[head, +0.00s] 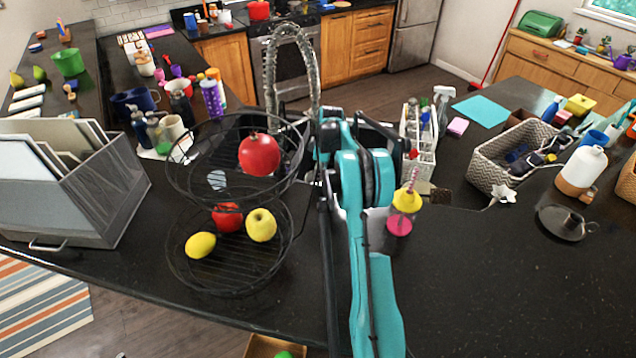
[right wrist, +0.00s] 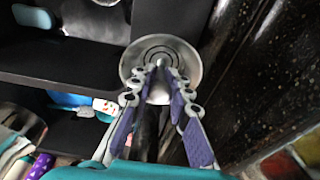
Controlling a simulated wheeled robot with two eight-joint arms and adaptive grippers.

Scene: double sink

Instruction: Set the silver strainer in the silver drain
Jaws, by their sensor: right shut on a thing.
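The silver strainer (right wrist: 135,68) is a round metal dish with concentric rings, at the top middle of the right wrist view. My right gripper (right wrist: 160,75) is shut on the strainer's small centre knob, its two purple-padded fingers meeting there. In the head view my right arm reaches forward over the counter and hides its own fingertips and the strainer. I cannot make out the silver drain in either view. My left gripper is not in view.
A two-tier black wire basket (head: 178,190) with fruit stands left of my arm, close to it. A coiled faucet (head: 270,85) rises behind. A white bottle caddy (head: 425,160) and a yellow-topped pink bottle (head: 403,215) stand at right.

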